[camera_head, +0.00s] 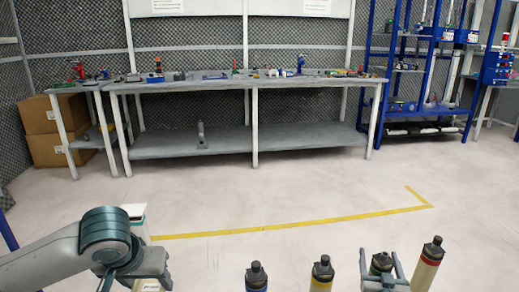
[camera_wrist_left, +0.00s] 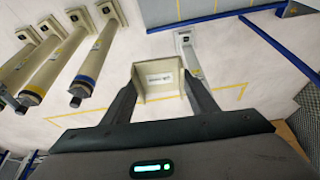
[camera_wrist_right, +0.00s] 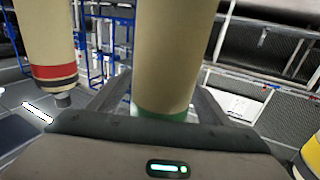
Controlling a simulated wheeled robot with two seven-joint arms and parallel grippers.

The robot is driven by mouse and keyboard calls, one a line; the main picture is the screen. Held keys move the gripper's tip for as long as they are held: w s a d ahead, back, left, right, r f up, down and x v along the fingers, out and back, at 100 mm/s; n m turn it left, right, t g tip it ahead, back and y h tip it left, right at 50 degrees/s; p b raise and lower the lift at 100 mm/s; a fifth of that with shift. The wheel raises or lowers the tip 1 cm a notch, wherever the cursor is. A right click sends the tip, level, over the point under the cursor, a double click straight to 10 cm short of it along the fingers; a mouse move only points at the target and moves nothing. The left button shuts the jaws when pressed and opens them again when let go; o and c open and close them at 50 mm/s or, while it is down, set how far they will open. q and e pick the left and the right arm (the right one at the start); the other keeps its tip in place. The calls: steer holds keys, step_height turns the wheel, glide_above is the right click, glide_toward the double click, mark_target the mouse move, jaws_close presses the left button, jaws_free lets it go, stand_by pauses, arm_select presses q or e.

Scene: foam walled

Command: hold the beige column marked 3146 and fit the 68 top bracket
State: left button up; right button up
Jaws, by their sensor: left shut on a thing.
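My left gripper (camera_wrist_left: 160,85) is shut on a beige, box-shaped bracket (camera_wrist_left: 157,82) with a small white label, unreadable here. In the head view a small pale part of the held piece (camera_head: 147,286) shows at the bottom left. My right gripper (camera_head: 381,268) is open, its fingers on either side of a beige column with a green band (camera_wrist_right: 165,75). That column's dark top (camera_head: 381,261) shows between the fingers. Beside it stand columns with a blue band (camera_head: 256,276), a yellow band (camera_head: 322,272) and a red band (camera_head: 430,262). No 3146 mark is readable.
A yellow floor line (camera_head: 290,226) runs beyond the columns. Behind it is open floor, then a long workbench (camera_head: 200,87) with small items. A blue rack (camera_head: 400,55) stands at the back right and cardboard boxes (camera_head: 50,150) at the left.

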steer(key=shift+s, duration=0.1)
steer(key=v, duration=1.2)
steer(key=shift+a, duration=0.1)
stand_by(0.3)
